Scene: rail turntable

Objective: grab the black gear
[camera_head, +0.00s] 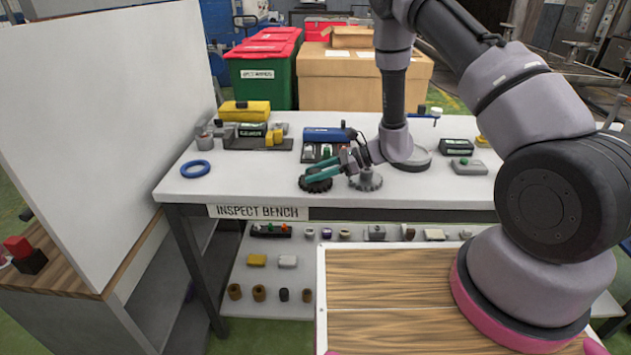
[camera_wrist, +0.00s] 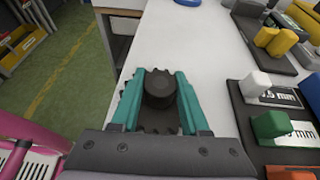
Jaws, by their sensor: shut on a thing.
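The black gear (camera_head: 316,185) is at the front edge of the white inspect bench (camera_head: 245,190) in the head view. My gripper (camera_head: 313,175), with teal fingers, reaches over it from the right. In the wrist view the gear's dark round hub (camera_wrist: 159,88) sits between the two teal fingers, with a finger on each side. The fingers are shut on it, and the gear's teeth show around and below the hub. The gear's underside is hidden, and I cannot tell whether it touches the bench. A grey gear (camera_head: 366,181) stands on the bench just right of my gripper.
A blue ring (camera_head: 195,169) lies at the bench's left end. A blue case (camera_head: 325,134) and a dark block tray (camera_wrist: 282,120) are behind the gear. A white panel (camera_head: 95,120) stands at the left. The bench between ring and gear is clear.

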